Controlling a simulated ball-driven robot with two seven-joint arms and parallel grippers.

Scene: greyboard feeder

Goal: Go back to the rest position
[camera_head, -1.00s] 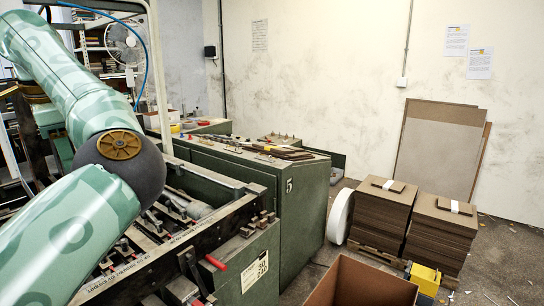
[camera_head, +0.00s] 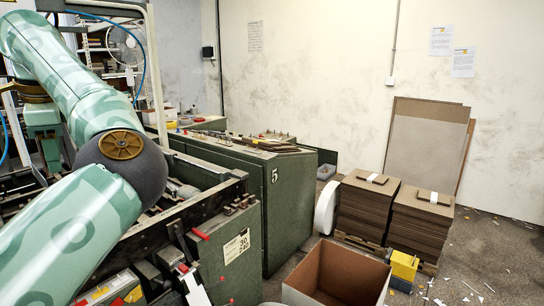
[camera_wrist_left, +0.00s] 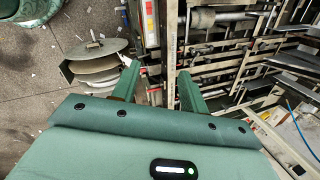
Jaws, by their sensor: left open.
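My left arm (camera_head: 85,235) comes in from the left of the head view, bent at a dark round joint, and its lower part leaves at the bottom left. Its gripper is outside that view. In the left wrist view my left gripper (camera_wrist_left: 157,88) has its two green fingers apart, with nothing between them that it holds. Machine rails and rollers (camera_wrist_left: 225,60) lie beyond the fingers. My right gripper is in neither view.
The green feeder machine (camera_head: 292,205) fills the left and middle, close to the arm. An open cardboard box (camera_head: 300,298) stands at the bottom centre. Board stacks (camera_head: 362,212) stand on pallets beside a yellow box (camera_head: 404,266). Floor on the right is mostly free, with scraps.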

